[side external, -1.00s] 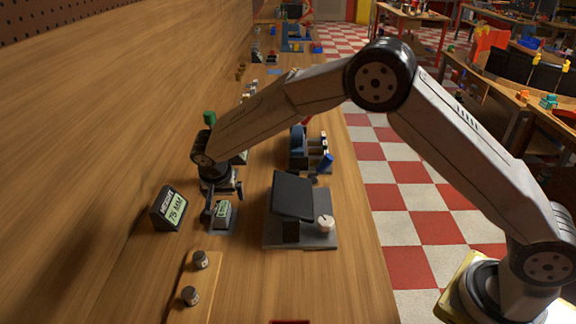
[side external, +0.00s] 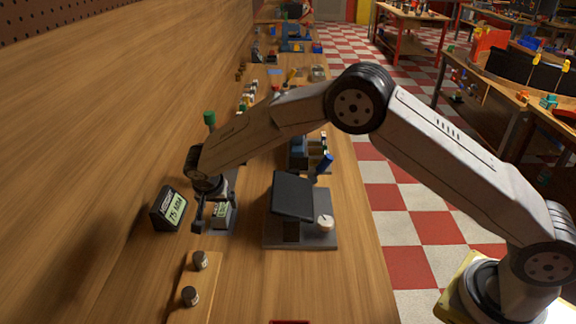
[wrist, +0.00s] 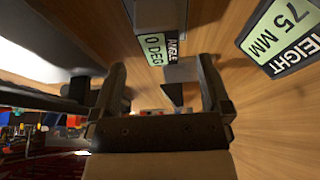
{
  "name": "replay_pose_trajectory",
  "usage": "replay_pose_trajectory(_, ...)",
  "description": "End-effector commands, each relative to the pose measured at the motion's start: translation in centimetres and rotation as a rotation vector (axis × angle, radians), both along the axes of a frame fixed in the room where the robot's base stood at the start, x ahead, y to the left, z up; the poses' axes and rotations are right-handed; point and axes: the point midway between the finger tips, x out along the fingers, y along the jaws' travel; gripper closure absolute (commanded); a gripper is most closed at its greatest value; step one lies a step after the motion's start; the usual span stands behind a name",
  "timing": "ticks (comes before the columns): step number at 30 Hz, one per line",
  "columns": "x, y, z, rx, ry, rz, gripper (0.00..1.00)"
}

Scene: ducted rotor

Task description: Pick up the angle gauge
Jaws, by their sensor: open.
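The angle gauge (side external: 222,210) is a small dark block with a green display, standing on a grey base on the wooden bench. In the wrist view its display (wrist: 153,48) reads ANGLE, 0 DEG. My gripper (side external: 214,211) is open and low beside the gauge, with its fingers pointing down. In the wrist view, the gauge's display lies between and beyond the two fingertips (wrist: 161,68). I see no contact, and the side view does not clearly show how far the fingers reach around the gauge.
A height display (side external: 174,210) reading 75 MM stands close on the left. A fixture with a tilted dark plate (side external: 293,196) stands close on the right. Two dark knobs (side external: 200,260) sit on a wooden strip in front.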

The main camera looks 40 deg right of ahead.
Motion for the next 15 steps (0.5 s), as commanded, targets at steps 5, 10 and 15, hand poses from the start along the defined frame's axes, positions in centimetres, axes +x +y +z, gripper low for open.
replay_pose_trajectory(5, 0.2, -0.2, -1.1, 0.0, 0.001, 0.0, 0.01)
replay_pose_trajectory(10, 0.6, -0.5, -2.9, 0.0, 0.003, 0.0, 0.01)
replay_pose_trajectory(15, 1.0, -1.0, -4.3, 0.002, 0.002, 0.0, 0.01)
